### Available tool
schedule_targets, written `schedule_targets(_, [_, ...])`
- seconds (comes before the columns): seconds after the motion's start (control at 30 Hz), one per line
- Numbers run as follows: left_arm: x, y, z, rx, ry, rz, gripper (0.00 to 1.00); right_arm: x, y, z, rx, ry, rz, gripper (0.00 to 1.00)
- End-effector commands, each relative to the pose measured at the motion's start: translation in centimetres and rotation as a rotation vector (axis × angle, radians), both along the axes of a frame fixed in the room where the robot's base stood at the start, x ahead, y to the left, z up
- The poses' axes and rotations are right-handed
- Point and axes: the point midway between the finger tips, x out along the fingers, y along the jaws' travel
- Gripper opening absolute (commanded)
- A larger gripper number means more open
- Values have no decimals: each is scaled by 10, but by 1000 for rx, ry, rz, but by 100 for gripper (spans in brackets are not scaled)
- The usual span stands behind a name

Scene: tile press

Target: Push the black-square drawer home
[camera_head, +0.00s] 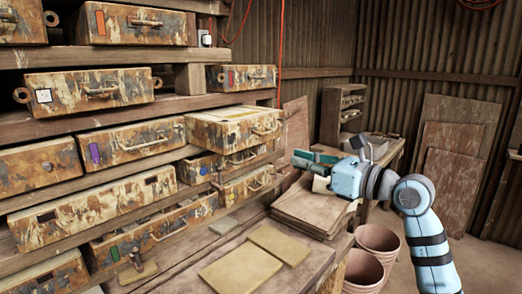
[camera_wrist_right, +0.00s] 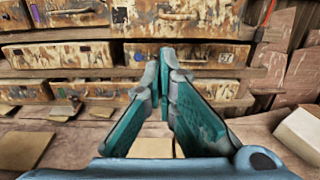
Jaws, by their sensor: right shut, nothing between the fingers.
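My left gripper is out of view.
Several other drawers with coloured marks fill the rack, including a purple-marked one (camera_head: 132,142). Stacked boards (camera_head: 305,208) lie on the bench under my right gripper, with flat tan tiles (camera_head: 240,272) nearer. Pots (camera_head: 377,240) stand at the bench's right.

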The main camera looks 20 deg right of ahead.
Motion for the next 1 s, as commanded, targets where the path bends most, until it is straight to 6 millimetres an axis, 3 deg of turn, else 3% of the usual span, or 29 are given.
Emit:
schedule_targets(0.53, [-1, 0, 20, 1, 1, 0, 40, 90, 63, 2, 5, 2, 7, 0])
schedule_targets(0.7, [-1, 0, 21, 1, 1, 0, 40, 101, 70, 1, 4, 0, 6, 0])
schedule_targets(1.0, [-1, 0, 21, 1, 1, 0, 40, 102, 70, 0, 4, 0, 5, 0])
